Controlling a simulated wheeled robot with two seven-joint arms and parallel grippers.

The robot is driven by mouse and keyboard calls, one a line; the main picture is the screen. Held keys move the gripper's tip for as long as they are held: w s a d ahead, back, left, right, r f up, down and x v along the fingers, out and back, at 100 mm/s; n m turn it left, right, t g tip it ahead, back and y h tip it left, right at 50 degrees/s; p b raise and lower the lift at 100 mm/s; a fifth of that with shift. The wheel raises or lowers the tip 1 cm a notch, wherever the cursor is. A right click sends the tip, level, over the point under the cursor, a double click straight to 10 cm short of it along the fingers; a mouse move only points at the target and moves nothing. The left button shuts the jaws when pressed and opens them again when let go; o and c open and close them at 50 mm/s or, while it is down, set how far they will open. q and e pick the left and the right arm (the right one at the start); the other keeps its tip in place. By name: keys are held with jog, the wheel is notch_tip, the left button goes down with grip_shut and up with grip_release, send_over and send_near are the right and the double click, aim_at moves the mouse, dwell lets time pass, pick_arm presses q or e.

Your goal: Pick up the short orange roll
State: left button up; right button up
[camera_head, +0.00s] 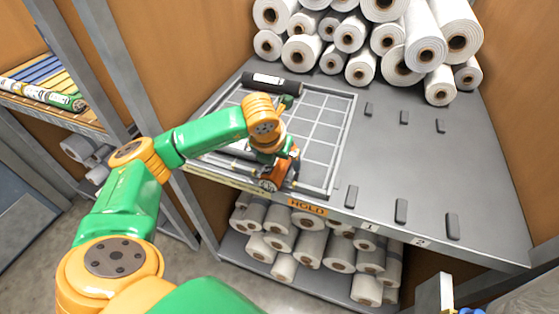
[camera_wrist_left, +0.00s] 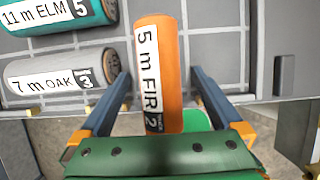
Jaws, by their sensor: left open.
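The short orange roll (camera_wrist_left: 170,75) carries a white label reading "5 m FIR" and a dark tag with a 2. In the left wrist view it lies lengthwise between the two fingers of my left gripper (camera_wrist_left: 158,78), with a gap on each side. The gripper is open around it. In the head view the roll (camera_head: 283,173) shows partly at the front edge of the gridded tray, mostly covered by my left gripper (camera_head: 275,166). My right gripper cannot be made out.
A teal "11 m ELM" roll (camera_wrist_left: 50,14) and a grey "7 m OAK" roll (camera_wrist_left: 60,78) lie left of the orange roll. A black roll (camera_head: 271,84) lies at the tray's (camera_head: 349,125) back. White rolls (camera_head: 350,33) are stacked behind. The shelf's right side has low pegs (camera_head: 401,210).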

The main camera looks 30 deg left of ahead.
pick_arm(q)
jog(key=shift+c, duration=0.9)
jog(key=shift+s+r, duration=0.1)
jog(key=shift+s, duration=0.1)
jog(key=c, duration=1.1)
grip_shut()
jog(key=shift+w, duration=0.1)
